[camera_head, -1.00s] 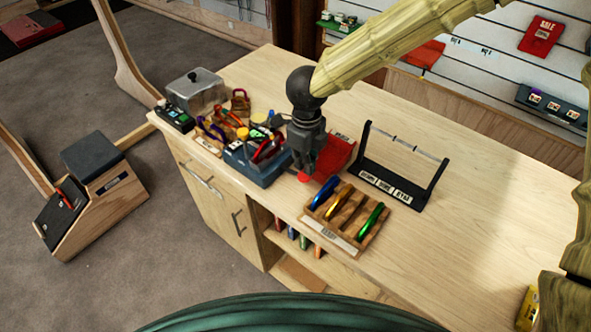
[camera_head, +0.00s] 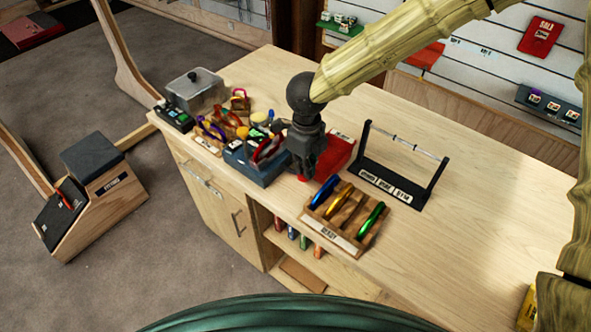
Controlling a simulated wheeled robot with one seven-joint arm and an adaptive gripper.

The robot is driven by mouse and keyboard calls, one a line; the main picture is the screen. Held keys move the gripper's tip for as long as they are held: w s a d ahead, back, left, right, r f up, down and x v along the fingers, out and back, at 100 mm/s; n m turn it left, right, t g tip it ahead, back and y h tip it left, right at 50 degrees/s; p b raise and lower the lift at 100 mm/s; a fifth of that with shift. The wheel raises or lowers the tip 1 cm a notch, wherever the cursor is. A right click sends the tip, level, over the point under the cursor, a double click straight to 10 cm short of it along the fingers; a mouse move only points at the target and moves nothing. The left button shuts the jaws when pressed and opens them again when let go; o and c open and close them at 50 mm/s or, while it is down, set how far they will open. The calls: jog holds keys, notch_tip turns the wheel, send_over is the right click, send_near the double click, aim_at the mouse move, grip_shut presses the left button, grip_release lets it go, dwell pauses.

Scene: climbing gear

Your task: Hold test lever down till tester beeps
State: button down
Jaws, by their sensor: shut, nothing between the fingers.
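My gripper (camera_head: 302,168) points down over the front-left part of the wooden counter, its fingers shut and empty. A red bit shows at the fingertips, and a flat red piece (camera_head: 338,152) lies behind and right of the gripper. Which part is the test lever, and whether the fingers touch it, I cannot tell; the gripper hides that spot.
A wooden rack (camera_head: 345,240) with blue, orange and green carabiners sits in front. A black stand with a crossbar (camera_head: 395,185) is to the right. A small dark device (camera_head: 175,117) and lidded metal box (camera_head: 197,90) are at the left.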

jog(key=shift+s+f+b, duration=0.1)
jog(key=shift+f+b, duration=0.55)
jog(key=shift+f, duration=1.35)
jog(key=shift+r, duration=0.15)
notch_tip(320, 180, up, 10)
jog(key=p, duration=1)
jog(key=shift+f, duration=0.25)
jog(key=shift+f, duration=0.1)
